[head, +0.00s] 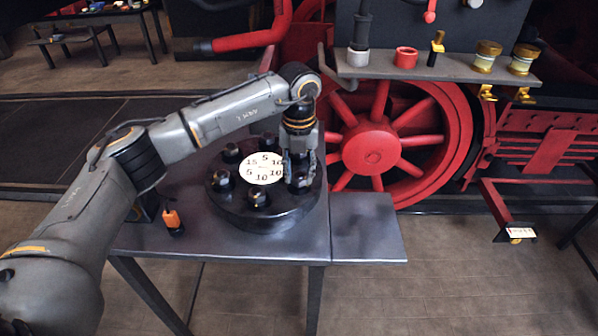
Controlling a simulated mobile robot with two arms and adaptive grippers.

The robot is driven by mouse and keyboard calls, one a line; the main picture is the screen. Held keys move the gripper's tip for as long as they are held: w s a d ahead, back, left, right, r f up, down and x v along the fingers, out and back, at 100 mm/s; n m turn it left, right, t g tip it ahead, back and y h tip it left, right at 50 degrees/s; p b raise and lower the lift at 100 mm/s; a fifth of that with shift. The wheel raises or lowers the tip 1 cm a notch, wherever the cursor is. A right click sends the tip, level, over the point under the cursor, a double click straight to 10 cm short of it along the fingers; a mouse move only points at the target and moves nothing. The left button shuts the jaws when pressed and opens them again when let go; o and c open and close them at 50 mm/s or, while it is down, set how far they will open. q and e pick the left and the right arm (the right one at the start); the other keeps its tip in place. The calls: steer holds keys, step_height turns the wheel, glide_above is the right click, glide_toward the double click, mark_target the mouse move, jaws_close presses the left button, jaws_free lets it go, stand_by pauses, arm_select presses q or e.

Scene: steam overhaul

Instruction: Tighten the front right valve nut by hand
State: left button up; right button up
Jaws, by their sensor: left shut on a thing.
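The valve (268,217) is a round black body on the grey metal table. It has a cream number plate (261,168) in its middle and dark nuts around it. My left gripper (299,172) points down over the right side of the valve and is shut on the front right valve nut (300,181), which its fingers partly hide. The front nut (258,197), a left nut (222,180) and a rear left nut (231,153) show clear of the gripper. My right gripper is not in view.
An orange-topped tool (173,222) stands on the table left of the valve. A grey shelf (440,68) with a red ring (406,57) and brass fittings (487,56) is behind. A red locomotive wheel (372,148) stands close behind. The table's right end (367,228) is bare.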

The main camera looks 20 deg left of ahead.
mark_target(299, 175)
arm_select(q)
steer(key=shift+w+r, duration=0.1)
steer(key=shift+r, duration=0.05)
steer(key=o, duration=1.2)
steer(key=shift+c, duration=0.2)
step_height(299, 175, up, 12)
